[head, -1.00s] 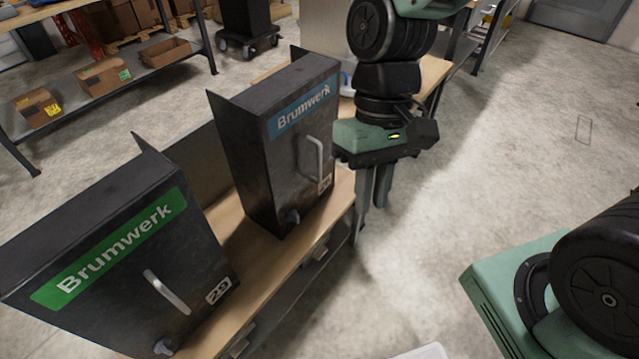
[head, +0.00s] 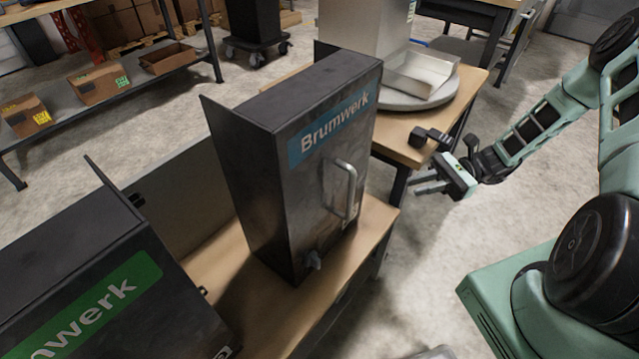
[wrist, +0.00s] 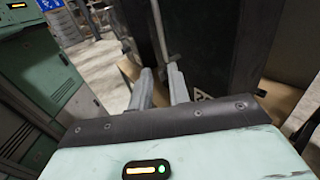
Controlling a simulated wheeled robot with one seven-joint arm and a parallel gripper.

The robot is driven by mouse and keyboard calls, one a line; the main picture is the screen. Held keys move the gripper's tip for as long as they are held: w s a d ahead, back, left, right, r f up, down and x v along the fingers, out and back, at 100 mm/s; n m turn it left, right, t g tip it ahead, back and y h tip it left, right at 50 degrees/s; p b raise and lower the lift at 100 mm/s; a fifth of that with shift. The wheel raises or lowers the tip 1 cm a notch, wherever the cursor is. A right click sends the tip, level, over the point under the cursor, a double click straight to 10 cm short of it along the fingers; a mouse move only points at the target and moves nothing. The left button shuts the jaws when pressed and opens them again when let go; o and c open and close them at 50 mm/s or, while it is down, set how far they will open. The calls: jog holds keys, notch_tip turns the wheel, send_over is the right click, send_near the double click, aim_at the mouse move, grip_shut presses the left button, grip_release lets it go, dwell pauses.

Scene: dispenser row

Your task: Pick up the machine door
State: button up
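A black machine with a blue "Brumwerk" label stands upright on the wooden bench. Its dark front door (head: 325,190) carries a vertical silver handle (head: 350,188), with a small knob low on the front. In the wrist view the dark door (wrist: 205,45) fills the upper middle, and the handle (wrist: 158,28) shows beyond the fingertips. My gripper (head: 422,182) is open and empty, to the right of the handle and apart from it. In the wrist view a gap shows between my gripper's fingers (wrist: 160,78). A second black machine with a green label (head: 95,305) is partly cut off at lower left.
The wooden bench (head: 285,312) runs under the machines. A round grey plate (head: 432,95) with a metal tray (head: 418,72) sits on the table behind. A shelf with cardboard boxes (head: 98,82) stands at back left.

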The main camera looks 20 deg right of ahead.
send_near(348, 218)
jog(key=a+r, duration=0.4)
jog(key=shift+w+a+r, duration=0.1)
jog(key=shift+a+r, duration=0.1)
jog(key=shift+a, duration=1.2)
jog(key=shift+w+a+r, duration=0.1)
jog(key=shift+a+r, duration=0.1)
jog(key=shift+a, duration=1.2)
grip_shut()
jog(key=shift+r, duration=0.1)
